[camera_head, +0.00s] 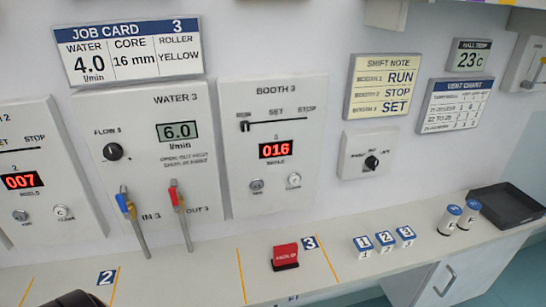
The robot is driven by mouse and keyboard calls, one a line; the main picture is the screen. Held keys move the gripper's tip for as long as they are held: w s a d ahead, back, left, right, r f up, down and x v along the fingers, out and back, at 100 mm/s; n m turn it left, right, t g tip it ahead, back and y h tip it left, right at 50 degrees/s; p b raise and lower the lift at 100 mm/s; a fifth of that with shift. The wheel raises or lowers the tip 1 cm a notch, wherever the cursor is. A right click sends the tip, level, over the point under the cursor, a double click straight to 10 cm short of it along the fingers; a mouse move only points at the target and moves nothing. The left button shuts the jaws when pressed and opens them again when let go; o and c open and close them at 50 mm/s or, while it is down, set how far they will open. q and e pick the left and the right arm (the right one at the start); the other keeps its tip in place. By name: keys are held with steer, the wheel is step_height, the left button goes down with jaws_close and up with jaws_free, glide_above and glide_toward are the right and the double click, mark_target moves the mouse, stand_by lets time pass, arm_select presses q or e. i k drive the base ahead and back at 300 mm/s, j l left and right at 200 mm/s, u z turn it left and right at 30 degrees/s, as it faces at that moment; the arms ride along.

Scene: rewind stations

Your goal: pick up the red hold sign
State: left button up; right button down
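The red hold sign (285,256) is a small red block with white lettering, too small to read surely, on a dark base. It stands upright on the white ledge (210,279), between two orange lines and beside a blue "3" label (309,243). Nothing touches it. Neither gripper's fingers show; a dark rounded part at the bottom left edge is cut off, and I cannot tell what it is.
Small blue-topped numbered blocks (385,241) stand right of the sign, then two white cylinders with blue tops (450,219) and a black tray (508,207). Hoses (134,222) hang behind, to the left. The ledge around the sign is mostly clear.

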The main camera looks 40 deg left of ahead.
mark_target(285, 257)
steer(key=u, duration=1.3)
steer(key=k+l, duration=0.1)
steer(key=l, duration=0.35)
steer(key=k+l, duration=0.1)
steer(key=l, duration=0.3)
